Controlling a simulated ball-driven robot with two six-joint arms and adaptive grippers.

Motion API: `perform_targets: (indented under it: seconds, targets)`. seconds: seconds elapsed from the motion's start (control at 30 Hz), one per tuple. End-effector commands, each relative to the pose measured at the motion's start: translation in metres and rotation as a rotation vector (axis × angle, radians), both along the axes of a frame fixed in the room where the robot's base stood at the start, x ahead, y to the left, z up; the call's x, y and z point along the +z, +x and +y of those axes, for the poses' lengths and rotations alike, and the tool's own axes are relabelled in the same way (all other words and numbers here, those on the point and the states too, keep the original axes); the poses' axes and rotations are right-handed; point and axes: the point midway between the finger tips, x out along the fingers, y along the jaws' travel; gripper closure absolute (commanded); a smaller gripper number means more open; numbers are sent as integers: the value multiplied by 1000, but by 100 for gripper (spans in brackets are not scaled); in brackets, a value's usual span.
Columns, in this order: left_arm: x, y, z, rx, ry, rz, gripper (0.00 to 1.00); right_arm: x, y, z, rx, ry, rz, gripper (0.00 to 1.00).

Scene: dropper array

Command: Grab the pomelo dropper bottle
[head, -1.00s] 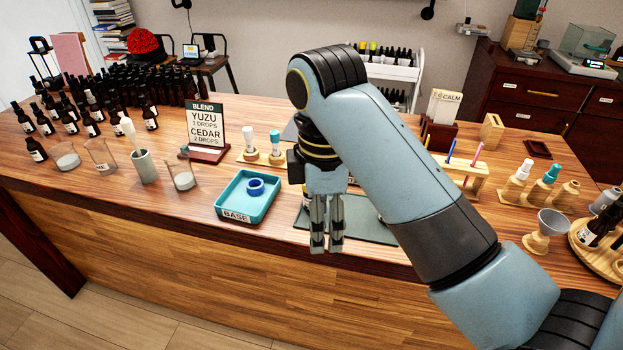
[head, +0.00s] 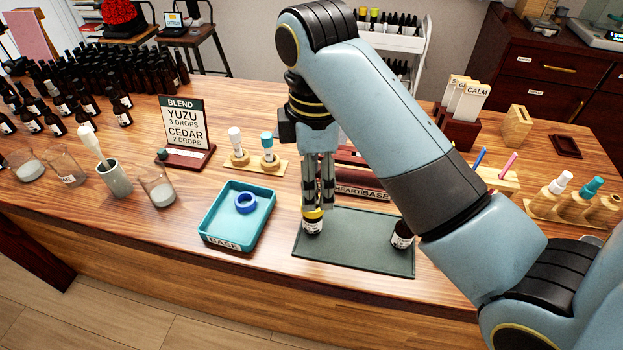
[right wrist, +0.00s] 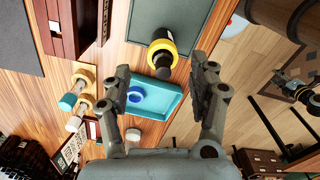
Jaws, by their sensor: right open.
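A dark dropper bottle with a yellow collar (head: 312,222) stands upright near the left end of the dark green mat (head: 350,250). Its label is too small to read. My right gripper (head: 319,205) is open and points down just above and behind this bottle, overlapping its top. In the right wrist view the yellow-collared bottle (right wrist: 161,52) lies ahead of the open, empty fingers (right wrist: 161,82). A second dark bottle (head: 402,235) stands at the mat's right side, partly hidden by my right arm; its label is unreadable. My left gripper is not in view.
A wooden dropper stand (head: 252,165) and a blend sign (head: 184,128) stand behind. A HEART/BASE rack (head: 362,188) is behind the mat. The mat's middle is clear.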

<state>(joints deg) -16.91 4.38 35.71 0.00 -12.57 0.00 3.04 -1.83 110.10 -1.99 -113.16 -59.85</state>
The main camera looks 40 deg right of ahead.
Motion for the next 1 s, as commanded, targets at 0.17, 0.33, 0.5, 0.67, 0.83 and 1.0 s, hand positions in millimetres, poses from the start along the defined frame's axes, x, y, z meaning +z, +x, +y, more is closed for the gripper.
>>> perform_targets:
  seconds: [0.17,0.33,0.5,0.67,0.83,1.0]
  targets:
    - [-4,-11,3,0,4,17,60,-30,0,0,0,0,4,40]
    - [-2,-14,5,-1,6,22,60,-44,0,1,0,0,2,40]
    - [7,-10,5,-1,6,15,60,-67,0,7,0,2,5,40]
    - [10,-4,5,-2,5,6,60,-88,1,7,0,0,2,40]
    - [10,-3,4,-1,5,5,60,-93,2,7,0,0,0,40]
    - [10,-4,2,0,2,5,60,-93,2,6,0,0,0,47]
